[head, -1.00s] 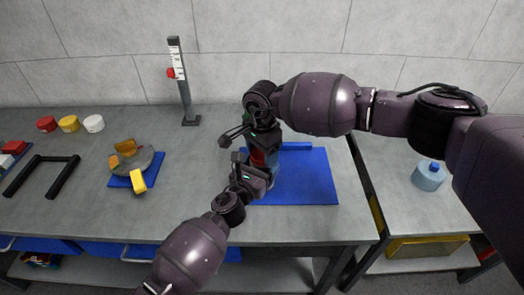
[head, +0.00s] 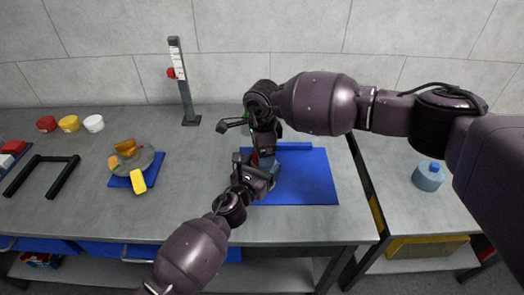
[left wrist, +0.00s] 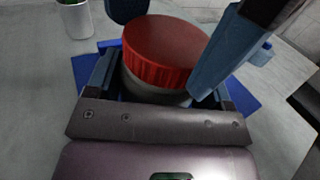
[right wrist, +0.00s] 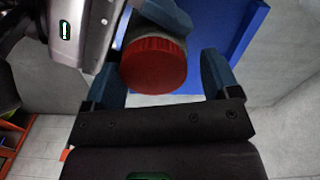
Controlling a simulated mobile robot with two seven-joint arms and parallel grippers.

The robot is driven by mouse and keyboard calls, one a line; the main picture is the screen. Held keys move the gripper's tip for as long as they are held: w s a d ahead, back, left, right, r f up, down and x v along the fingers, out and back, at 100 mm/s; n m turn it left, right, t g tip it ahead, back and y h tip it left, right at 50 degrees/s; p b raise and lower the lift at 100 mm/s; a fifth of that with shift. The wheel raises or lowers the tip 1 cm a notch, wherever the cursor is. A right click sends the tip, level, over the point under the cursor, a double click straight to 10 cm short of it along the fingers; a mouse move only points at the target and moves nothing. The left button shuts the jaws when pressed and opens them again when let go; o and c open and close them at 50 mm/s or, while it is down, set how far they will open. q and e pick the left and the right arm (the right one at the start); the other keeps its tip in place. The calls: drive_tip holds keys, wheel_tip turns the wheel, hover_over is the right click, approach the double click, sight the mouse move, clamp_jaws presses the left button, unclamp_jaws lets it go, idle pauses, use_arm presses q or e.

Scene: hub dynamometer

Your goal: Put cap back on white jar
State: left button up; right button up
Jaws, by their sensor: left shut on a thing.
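A jar with a ribbed red cap (left wrist: 165,52) stands between my left gripper's fingers in the left wrist view. Its grey-white body (left wrist: 150,92) shows just below the cap. My left gripper (head: 260,172) is shut on this jar at the front left edge of the blue mat. My right gripper (head: 264,152) is above it, pointing down. In the right wrist view the red cap (right wrist: 153,66) lies between the right fingers, with a gap on the right side, so this gripper is open. In the head view the jar is mostly hidden by the grippers.
Red (head: 46,124), yellow (head: 69,124) and white (head: 93,123) round pieces stand at the back left. A gauge post (head: 184,85), a blue tray (head: 121,181) with a round dish, and a black frame (head: 42,174) are also left. The blue mat (head: 308,180) is clear on its right.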

drive_tip(key=shift+s+a, duration=0.1)
drive_tip(key=shift+s, duration=0.2)
drive_tip(key=shift+w+r, duration=0.1)
drive_tip(key=shift+r, duration=2.1)
drive_tip(key=shift+c, duration=0.4)
